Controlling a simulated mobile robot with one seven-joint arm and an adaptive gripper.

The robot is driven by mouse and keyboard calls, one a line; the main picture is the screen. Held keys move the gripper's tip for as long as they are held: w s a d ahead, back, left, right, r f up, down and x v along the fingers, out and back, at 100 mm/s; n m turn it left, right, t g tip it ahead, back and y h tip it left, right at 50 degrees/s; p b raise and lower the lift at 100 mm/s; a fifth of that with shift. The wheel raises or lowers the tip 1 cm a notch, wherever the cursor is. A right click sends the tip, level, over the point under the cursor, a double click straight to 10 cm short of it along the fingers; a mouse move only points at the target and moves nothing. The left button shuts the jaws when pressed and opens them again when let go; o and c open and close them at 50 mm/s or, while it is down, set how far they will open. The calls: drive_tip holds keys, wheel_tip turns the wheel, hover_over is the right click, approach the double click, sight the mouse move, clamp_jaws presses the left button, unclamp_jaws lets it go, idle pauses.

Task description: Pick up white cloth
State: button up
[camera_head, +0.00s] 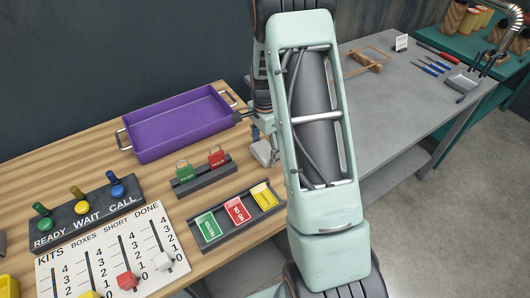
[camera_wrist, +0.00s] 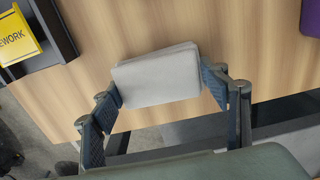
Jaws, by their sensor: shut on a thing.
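The white cloth (camera_wrist: 157,76) is a folded, pale grey-white rectangle in the wrist view. It lies between the two blue-padded fingers of my gripper (camera_wrist: 160,92), which touch its left and right ends. My gripper is shut on the cloth, close over the wooden table top near its edge. Whether the cloth still touches the table I cannot tell. In the head view the cloth (camera_head: 263,153) shows as a small pale patch just left of my arm, and my arm hides most of the gripper.
A purple tray (camera_head: 180,124) stands at the back of the wooden table. Left of the cloth are a tag rack (camera_head: 203,178), a card holder (camera_head: 238,219) with coloured cards, a button panel (camera_head: 88,219) and a white kits board (camera_head: 112,256). A grey bench (camera_head: 400,110) stands right.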

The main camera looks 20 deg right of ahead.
sight(265, 149)
drive_tip(key=shift+c, duration=0.6)
drive_tip(key=shift+r, duration=0.45)
wheel_tip(265, 149, up, 2)
drive_tip(key=shift+w+r, duration=0.1)
drive_tip(key=shift+r, duration=0.05)
drive_tip(key=s+d+r+b, duration=0.2)
drive_tip(key=s+d+r, duration=0.3)
drive_tip(key=s+r, duration=0.65)
drive_tip(key=w+a+f+n+p, duration=0.2)
drive_tip(key=a+n, duration=0.5)
drive_tip(key=n, duration=0.1)
drive_tip(key=w+a+f+n+p, duration=0.2)
drive_tip(key=w+a+n, duration=0.1)
drive_tip(key=a+n, duration=0.4)
drive_tip(key=shift+w+a+f+n, duration=0.2)
drive_tip(key=shift+a+n, duration=0.2)
drive_tip(key=shift+a, duration=0.15)
drive_tip(key=shift+d, duration=0.15)
